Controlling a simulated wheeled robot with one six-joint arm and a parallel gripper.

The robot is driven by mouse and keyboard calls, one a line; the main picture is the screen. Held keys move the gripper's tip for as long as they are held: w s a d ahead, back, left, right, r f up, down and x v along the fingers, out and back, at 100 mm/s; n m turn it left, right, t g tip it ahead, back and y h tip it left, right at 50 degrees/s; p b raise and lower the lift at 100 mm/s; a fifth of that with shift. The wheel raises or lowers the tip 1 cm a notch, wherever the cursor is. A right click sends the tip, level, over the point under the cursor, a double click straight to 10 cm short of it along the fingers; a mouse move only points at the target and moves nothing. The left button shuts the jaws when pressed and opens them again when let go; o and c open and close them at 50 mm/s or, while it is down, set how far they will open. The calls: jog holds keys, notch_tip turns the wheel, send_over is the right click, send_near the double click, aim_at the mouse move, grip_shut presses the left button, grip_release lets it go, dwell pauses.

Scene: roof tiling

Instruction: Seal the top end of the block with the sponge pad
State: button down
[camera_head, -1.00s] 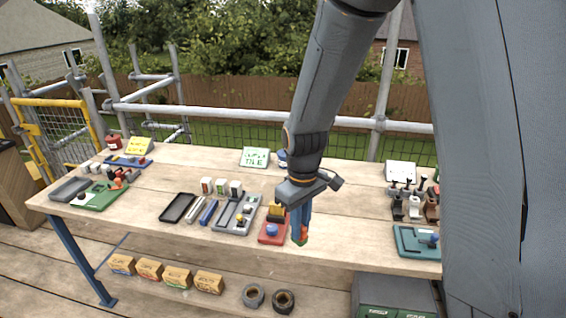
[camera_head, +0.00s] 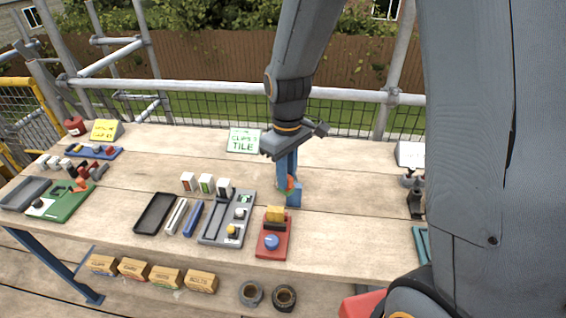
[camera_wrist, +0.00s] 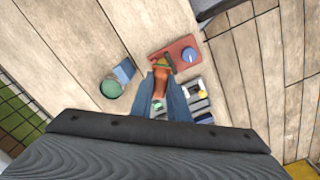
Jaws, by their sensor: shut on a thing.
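My gripper (camera_head: 288,190) is shut on a small orange piece (camera_head: 290,183) with a green part at its end. In the wrist view the orange piece (camera_wrist: 161,84) sits between the blue fingers. I hold it above the bench, behind and slightly right of a red tray (camera_head: 263,247). The tray carries a yellow block (camera_head: 276,212) over a dark part, and a blue round knob (camera_head: 271,242). I cannot tell which piece is the sponge pad. A blue block (camera_wrist: 123,71) and a green round thing (camera_wrist: 110,89) stand beside the gripper in the wrist view.
A black tray (camera_head: 155,213) lies further left. A green-lettered sign (camera_head: 243,140) stands at the back.

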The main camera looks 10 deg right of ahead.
jog(key=shift+f+b, duration=3.2)
jog(key=shift+f, duration=0.65)
jog(key=shift+w+a+f, duration=0.1)
jog(key=shift+w+a, duration=0.1)
jog(key=shift+a, duration=0.3)
jog(key=shift+w+a+f, duration=0.1)
jog(key=shift+w+a, duration=0.05)
jog(key=shift+a, duration=0.35)
jog(key=shift+w+a+b, duration=0.75)
jog(key=shift+a+b, duration=0.1)
jog(key=shift+a, duration=1.3)
notch_tip(320, 180, up, 8)
jog(key=p, duration=0.8)
send_over(279, 191)
jog(key=d, duration=0.2)
jog(key=shift+s+r, duration=0.1)
